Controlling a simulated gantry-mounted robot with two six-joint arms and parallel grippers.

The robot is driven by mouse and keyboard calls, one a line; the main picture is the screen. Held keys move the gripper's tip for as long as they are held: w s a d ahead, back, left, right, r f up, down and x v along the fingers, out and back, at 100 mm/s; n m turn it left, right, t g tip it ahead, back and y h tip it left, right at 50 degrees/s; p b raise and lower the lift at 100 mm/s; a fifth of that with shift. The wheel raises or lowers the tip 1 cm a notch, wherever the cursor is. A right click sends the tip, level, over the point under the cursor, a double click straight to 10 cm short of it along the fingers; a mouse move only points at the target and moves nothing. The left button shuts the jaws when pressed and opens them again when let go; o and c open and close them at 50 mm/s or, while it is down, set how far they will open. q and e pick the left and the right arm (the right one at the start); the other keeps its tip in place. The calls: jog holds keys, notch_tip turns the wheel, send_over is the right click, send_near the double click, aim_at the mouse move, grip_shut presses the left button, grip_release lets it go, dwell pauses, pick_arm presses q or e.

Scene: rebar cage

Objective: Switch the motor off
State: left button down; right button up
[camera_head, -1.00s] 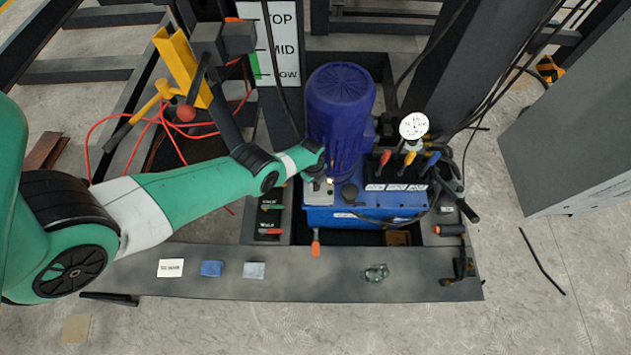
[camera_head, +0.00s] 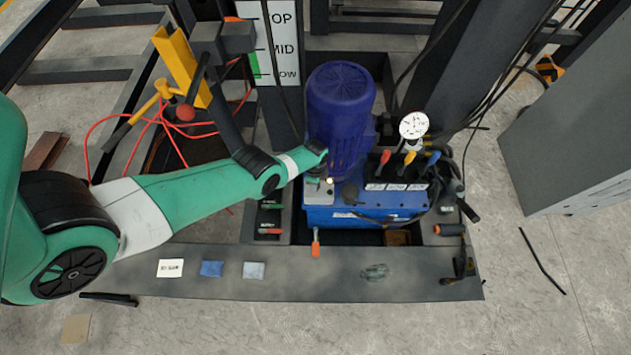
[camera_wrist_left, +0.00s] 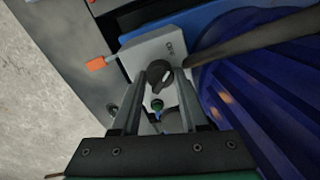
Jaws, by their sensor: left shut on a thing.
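The blue motor (camera_head: 341,110) stands upright on the blue power unit (camera_head: 365,212); its ribbed side fills the right of the left wrist view (camera_wrist_left: 265,90). A grey switch box (camera_head: 318,196) sits at the motor's left foot. In the left wrist view the box (camera_wrist_left: 143,52) carries a black rotary knob (camera_wrist_left: 158,74) and a small label too blurred to read surely. My left gripper (camera_wrist_left: 157,82) is shut on the knob, one finger on each side. A green part (camera_wrist_left: 157,104) shows between the fingers. My right gripper is not in view.
Three levers with red, yellow and blue grips (camera_head: 408,160) and a white gauge (camera_head: 413,125) stand right of the motor. A yellow bracket (camera_head: 182,68) and red-knobbed lever (camera_head: 185,113) are above my left arm.

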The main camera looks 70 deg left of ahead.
pick_arm(q)
jog(key=shift+n, duration=0.4)
jog(key=shift+c, duration=2.2)
grip_release()
notch_tip(320, 180, up, 12)
jog(key=p, duration=1.2)
jog(key=shift+s+d+f, duration=0.2)
jog(key=shift+d, duration=0.15)
